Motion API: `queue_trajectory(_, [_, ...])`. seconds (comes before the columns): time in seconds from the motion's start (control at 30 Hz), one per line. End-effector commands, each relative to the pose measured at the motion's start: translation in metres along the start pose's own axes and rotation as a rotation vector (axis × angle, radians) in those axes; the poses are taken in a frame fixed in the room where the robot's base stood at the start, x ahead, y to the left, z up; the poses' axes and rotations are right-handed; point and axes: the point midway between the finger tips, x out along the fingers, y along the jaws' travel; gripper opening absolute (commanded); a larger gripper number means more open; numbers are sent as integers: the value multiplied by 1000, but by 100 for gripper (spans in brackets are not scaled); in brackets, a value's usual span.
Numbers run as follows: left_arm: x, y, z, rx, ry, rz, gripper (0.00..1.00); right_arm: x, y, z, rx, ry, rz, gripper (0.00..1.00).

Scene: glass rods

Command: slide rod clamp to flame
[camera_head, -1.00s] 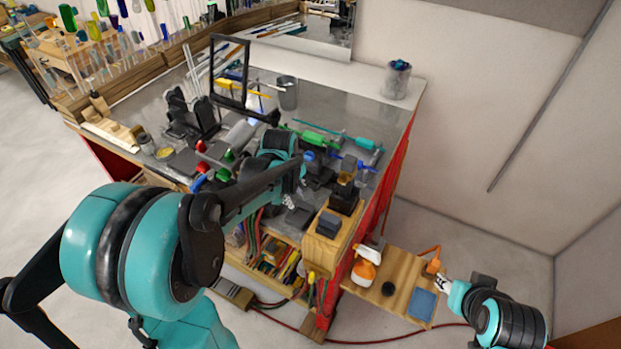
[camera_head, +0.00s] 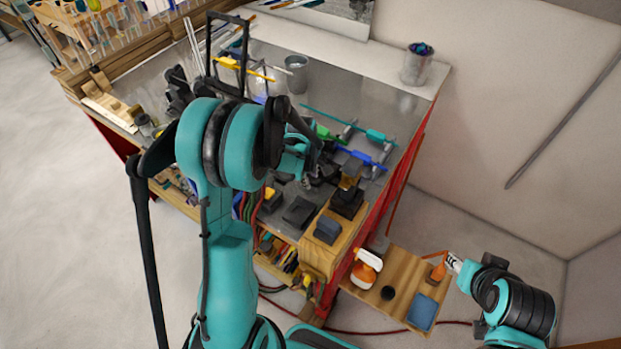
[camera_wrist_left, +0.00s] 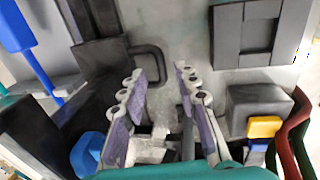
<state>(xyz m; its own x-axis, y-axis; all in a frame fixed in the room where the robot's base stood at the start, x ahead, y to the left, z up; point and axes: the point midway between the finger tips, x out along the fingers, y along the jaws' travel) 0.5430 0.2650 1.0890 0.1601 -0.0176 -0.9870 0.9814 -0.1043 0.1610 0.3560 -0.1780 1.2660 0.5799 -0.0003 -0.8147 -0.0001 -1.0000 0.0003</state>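My left gripper (camera_head: 318,168) is over the front right of the metal bench, partly hidden by its own arm. In the left wrist view its two fingers (camera_wrist_left: 160,80) are apart, with grey bench surface showing between the tips. A blue clamp (camera_head: 362,157) and a green clamp (camera_head: 376,136) lie on rods just beyond and to the right of this gripper. I cannot tell which is the rod clamp. A black burner-like stand with a brass part (camera_head: 349,184) is at the bench's right edge; no flame shows.
A wooden side shelf (camera_head: 385,273) holds an orange spray bottle (camera_head: 365,268) and blue pad (camera_head: 422,311). A black frame (camera_head: 211,55) and metal cup (camera_head: 297,73) stand farther back. A black bracket (camera_wrist_left: 150,62) lies just ahead of the left fingers.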

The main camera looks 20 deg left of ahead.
Motion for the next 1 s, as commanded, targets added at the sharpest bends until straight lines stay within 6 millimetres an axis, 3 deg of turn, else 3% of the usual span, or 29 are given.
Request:
queue_trajectory(0.13, [10, 0, 0, 0, 0, 0, 31, 0, 0, 0, 0, 0, 0, 40])
queue_trajectory(0.37, [11, 0, 0, 0, 0, 0, 31, 0, 0, 0, 0, 0, 0, 40])
queue_trajectory(0.4, [11, 0, 0, 0, 0, 0, 28, 0, 0, 0, 0, 0, 0, 40])
queue_trajectory(0.5, [11, 0, 0, 0, 0, 0, 2, 0, 0, 0, 0, 0, 0, 40])
queue_trajectory(0.53, [11, 0, 0, 0, 0, 0, 0, 0, 0, 0, 0, 0, 0, 40])
queue_trajectory(0.77, [11, 0, -2, -1, 0, 0, 0, 1, 0, 1, 0, 0, 0, 40])
queue_trajectory(1.0, [13, 0, -32, -2, 2, 1, 0, 10, 0, 8, 0, 0, 0, 40])
